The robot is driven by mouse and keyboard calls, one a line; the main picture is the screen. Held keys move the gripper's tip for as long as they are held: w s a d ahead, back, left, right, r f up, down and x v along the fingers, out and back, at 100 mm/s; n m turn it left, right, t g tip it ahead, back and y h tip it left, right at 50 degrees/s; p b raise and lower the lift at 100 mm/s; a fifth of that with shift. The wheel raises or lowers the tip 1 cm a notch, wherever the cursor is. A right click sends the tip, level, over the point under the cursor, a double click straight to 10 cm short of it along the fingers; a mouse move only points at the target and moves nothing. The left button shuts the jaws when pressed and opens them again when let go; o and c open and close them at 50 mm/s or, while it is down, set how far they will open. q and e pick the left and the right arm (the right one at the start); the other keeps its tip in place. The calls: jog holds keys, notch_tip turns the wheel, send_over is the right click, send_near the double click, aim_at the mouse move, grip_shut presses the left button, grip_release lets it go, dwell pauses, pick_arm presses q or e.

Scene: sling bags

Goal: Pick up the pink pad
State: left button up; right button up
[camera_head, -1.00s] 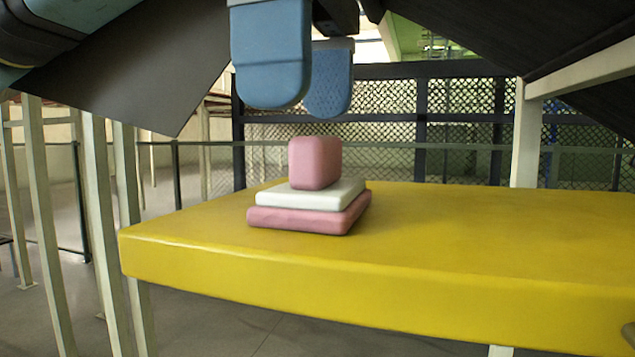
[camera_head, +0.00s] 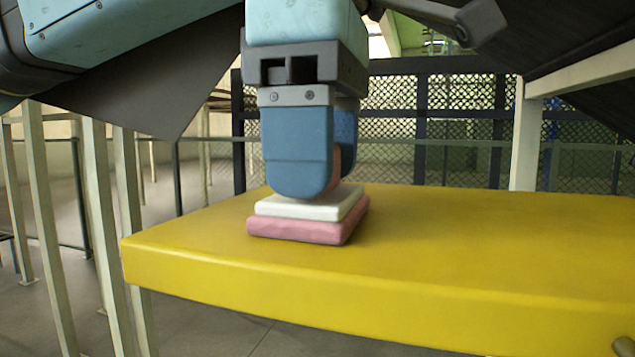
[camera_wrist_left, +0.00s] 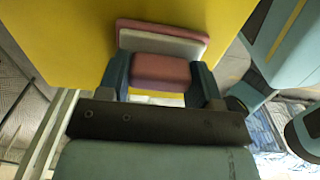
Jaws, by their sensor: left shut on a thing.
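A small pink pad (camera_head: 336,168) sits on top of a flat white pad (camera_head: 309,208), which lies on a wider flat pink pad (camera_head: 296,229). This stack stands on the yellow table (camera_head: 450,260). My left gripper (camera_head: 322,178) points down from above and is shut on the top pink pad, one blue finger on each side. In the head view the near finger hides most of that pad. In the left wrist view the top pink pad (camera_wrist_left: 160,71) shows between the fingers, with the white pad (camera_wrist_left: 165,44) and lower pink pad (camera_wrist_left: 160,27) beyond it.
The yellow tabletop is clear to the right of the stack. The table's left edge is close to the stack. Pale posts (camera_head: 105,220) stand left of the table, and a dark mesh fence (camera_head: 450,125) stands behind it.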

pick_arm(q)
notch_tip(320, 180, up, 10)
jog(key=shift+r, duration=0.1)
dwell(0.4)
jog(key=shift+o, duration=1)
jog(key=shift+c, duration=0.2)
